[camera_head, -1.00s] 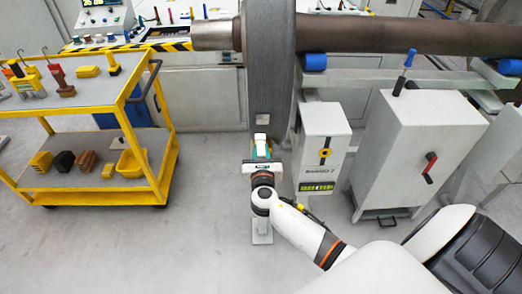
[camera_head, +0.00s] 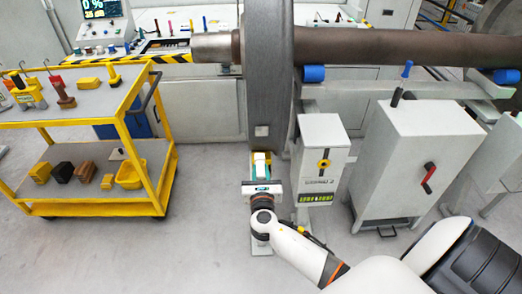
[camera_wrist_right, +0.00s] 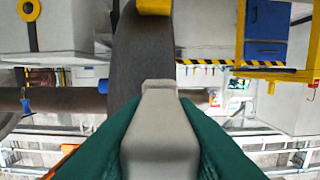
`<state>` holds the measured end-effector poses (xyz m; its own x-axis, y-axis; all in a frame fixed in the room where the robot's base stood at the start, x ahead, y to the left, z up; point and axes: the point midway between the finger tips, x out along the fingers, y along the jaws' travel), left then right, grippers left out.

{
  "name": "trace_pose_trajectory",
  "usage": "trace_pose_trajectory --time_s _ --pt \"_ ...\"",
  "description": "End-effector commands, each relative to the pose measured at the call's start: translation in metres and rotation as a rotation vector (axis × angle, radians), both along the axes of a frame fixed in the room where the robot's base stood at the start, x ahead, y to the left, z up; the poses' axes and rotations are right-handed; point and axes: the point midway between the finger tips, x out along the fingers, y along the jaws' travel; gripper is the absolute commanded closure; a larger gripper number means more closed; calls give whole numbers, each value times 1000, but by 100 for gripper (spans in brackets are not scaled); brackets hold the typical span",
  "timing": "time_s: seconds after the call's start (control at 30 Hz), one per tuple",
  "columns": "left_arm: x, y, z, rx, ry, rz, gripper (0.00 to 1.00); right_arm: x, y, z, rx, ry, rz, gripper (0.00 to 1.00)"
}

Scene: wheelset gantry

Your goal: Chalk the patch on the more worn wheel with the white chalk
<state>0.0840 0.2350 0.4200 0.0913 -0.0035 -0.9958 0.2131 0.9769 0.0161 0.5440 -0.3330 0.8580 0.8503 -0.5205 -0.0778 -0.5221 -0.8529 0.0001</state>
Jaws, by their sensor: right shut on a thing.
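My right gripper (camera_head: 261,172) is shut on a pale white block, apparently the chalk (camera_head: 261,158), which points up toward the wheel. In the right wrist view the block (camera_wrist_right: 163,130) sits between the green fingers, with its narrow end toward the dark wheel (camera_wrist_right: 140,60). The large grey wheel (camera_head: 267,60) stands upright on its axle in the head view. A small pale square patch (camera_head: 261,131) shows low on its rim, just above the chalk. A gap shows between chalk and patch in the head view. My left gripper is out of view.
A grey box with a yellow dial (camera_head: 320,150) stands close right of my right gripper. A larger cabinet with a red handle (camera_head: 420,150) is further right. A yellow trolley (camera_head: 90,205) stands left. Another wheel (camera_head: 503,30) is partly visible. Floor between trolley and gripper is clear.

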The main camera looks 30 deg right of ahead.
Motion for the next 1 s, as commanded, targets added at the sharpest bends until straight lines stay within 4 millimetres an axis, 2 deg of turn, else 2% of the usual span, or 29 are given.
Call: trace_pose_trajectory --time_s 0.27,0.7,1.0 --pt "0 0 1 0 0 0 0 5 -3 2 -2 -1 -1 98" --pt "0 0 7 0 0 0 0 44 -27 16 -2 -3 -1 98" --pt "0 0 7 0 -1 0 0 60 -37 20 -2 -2 -1 98"
